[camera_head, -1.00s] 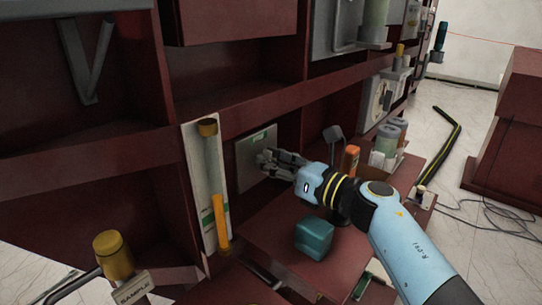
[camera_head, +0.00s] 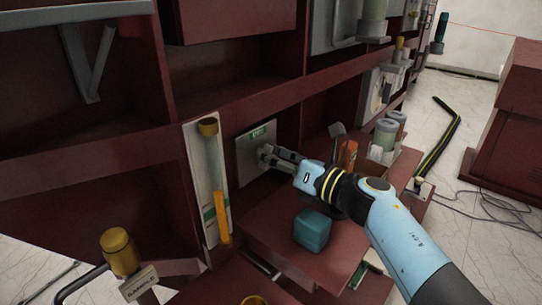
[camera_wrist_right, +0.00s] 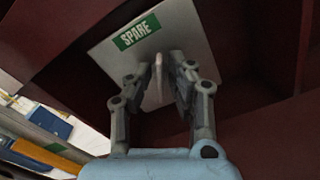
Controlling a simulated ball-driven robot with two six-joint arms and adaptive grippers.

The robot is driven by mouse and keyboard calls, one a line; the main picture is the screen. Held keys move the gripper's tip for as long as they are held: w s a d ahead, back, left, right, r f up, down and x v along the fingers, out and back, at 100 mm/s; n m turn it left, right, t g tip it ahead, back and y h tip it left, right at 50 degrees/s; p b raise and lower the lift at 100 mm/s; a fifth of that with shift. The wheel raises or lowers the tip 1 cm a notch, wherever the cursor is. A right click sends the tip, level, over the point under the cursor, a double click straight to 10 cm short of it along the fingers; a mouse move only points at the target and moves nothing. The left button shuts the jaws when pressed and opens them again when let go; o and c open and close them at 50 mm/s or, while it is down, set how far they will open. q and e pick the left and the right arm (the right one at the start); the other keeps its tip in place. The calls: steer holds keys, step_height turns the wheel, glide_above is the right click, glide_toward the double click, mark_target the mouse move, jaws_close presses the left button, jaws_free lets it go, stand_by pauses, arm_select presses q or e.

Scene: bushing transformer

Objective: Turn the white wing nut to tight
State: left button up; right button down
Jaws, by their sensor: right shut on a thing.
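A light grey plate (camera_head: 256,146) with a green label stands upright against the dark red frame; the label reads SPARE in the wrist view, where the plate (camera_wrist_right: 185,28) looks tilted. The white wing nut (camera_wrist_right: 159,75) shows edge-on between my right fingers in front of the plate. My right gripper (camera_head: 265,154) reaches the plate from the right and is shut on the nut; in the wrist view the fingers (camera_wrist_right: 161,80) stand on both sides of it. In the head view the fingers hide the nut. My left gripper is not in view.
A teal block (camera_head: 312,230) lies on the red shelf below my right arm. A white panel with a yellow bar (camera_head: 222,216) stands left of the plate. An orange item (camera_head: 348,155) and grey-green cylinders (camera_head: 386,134) stand behind the arm.

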steer(key=c, duration=1.5)
jaws_free()
steer(key=v, duration=1.2)
